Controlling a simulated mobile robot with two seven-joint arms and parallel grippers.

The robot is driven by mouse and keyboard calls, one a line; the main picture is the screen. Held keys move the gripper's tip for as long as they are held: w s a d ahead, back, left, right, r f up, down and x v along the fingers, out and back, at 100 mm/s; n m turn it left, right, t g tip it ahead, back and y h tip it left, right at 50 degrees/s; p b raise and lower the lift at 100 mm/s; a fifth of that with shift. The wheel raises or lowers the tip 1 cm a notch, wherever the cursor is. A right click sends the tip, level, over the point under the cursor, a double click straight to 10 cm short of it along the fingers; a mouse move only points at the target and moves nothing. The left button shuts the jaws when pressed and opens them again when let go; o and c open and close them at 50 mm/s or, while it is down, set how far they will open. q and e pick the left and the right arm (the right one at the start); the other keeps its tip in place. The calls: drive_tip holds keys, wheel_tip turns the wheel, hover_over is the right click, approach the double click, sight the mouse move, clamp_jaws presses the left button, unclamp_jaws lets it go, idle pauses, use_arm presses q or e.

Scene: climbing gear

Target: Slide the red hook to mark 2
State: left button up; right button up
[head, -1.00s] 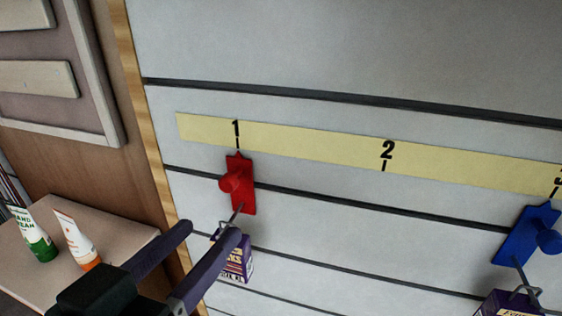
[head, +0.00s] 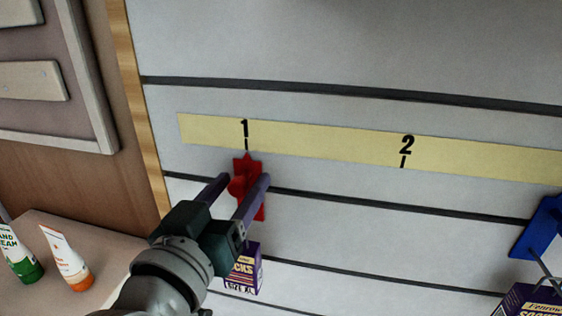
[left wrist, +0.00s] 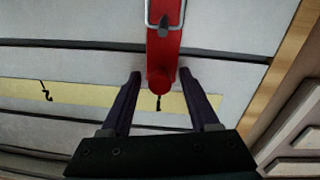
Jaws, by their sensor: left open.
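The red hook (head: 248,166) sits on the slatted wall under mark 1 (head: 245,133), its pointed top towards the mark. A purple sock package (head: 245,268) hangs below it. Mark 2 (head: 406,150) is further right on the yellow strip (head: 330,143). My left gripper (head: 244,182) is open, with one finger on each side of the hook's knob. The left wrist view shows the red knob (left wrist: 160,80) between the spread fingers (left wrist: 160,85), with gaps on both sides. My right gripper is not in view.
A blue hook (head: 537,230) with another package (head: 530,299) is at the right edge. The slot between the red and blue hooks is clear. Two tubes (head: 65,257) stand on a ledge at lower left.

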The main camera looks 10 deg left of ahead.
use_arm(q)
drive_tip(key=shift+w, duration=0.1)
drive_tip(key=shift+c, duration=0.3)
clamp_jaws()
idle(1.1)
